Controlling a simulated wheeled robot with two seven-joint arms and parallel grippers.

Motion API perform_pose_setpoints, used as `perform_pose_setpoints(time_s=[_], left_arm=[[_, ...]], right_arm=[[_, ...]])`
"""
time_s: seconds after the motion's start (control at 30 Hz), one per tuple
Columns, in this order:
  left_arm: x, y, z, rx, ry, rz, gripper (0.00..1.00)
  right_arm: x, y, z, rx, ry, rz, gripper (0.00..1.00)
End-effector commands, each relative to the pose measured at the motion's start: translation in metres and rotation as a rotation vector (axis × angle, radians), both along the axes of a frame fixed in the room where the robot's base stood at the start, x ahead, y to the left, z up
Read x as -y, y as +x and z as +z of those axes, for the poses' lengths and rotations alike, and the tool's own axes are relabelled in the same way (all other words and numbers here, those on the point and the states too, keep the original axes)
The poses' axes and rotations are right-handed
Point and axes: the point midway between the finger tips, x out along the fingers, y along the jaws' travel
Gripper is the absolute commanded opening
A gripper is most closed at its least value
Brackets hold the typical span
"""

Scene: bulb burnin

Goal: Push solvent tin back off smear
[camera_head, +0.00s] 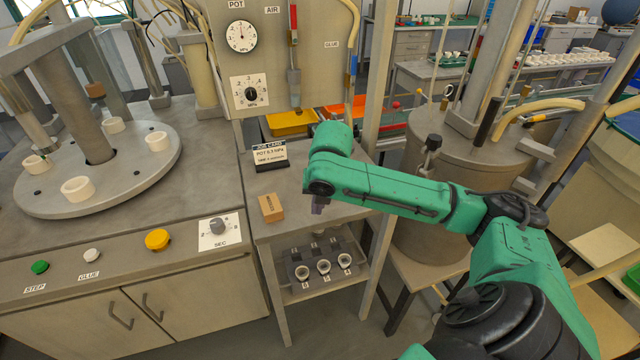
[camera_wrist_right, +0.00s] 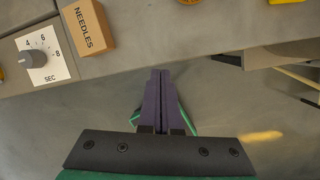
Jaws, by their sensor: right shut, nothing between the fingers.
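I cannot pick out a solvent tin or a smear with certainty in either view. My right arm reaches in from the right in the head view. Its dark purple gripper (camera_head: 318,206) points down by the small grey side table (camera_head: 338,182), partly hidden by the arm. In the right wrist view the two fingers (camera_wrist_right: 160,76) are together with nothing between them, near the table's edge. An orange round thing, cut off at the top edge of the wrist view (camera_wrist_right: 190,1), cannot be identified. My left gripper is not in view.
A NEEDLES box (camera_head: 271,208) stands on the side table, left of my gripper. A job card (camera_head: 270,157) stands behind it. A rack with several white cups (camera_head: 323,266) sits on the shelf below. A large grey tank (camera_head: 425,215) stands right.

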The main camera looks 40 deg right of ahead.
Motion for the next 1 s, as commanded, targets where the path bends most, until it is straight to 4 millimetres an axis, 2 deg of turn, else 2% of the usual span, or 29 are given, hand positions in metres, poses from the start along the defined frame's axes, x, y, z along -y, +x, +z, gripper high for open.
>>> perform_pose_setpoints(time_s=[0.03, 0.13, 0.23, 0.3, 0.47, 0.83, 1.0], left_arm=[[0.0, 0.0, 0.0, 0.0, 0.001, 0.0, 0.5], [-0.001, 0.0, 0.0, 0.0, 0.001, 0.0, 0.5], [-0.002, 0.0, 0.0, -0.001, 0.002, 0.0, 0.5], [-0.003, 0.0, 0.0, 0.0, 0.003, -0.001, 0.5], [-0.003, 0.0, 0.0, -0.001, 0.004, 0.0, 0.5], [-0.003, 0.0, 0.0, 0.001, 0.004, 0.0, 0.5], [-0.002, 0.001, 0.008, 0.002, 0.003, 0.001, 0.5]], right_arm=[[0.015, 0.001, 0.013, -0.003, -0.036, 0.04, 0.0], [0.038, -0.001, 0.032, -0.022, -0.085, 0.125, 0.0], [0.053, -0.004, 0.045, -0.035, -0.111, 0.182, 0.0], [0.057, -0.005, 0.047, -0.041, -0.115, 0.199, 0.0], [0.059, 0.0, 0.027, -0.044, -0.113, 0.201, 0.0], [0.067, 0.02, -0.05, -0.043, -0.111, 0.2, 0.0], [0.08, 0.048, -0.047, -0.036, -0.112, 0.197, 0.0]])
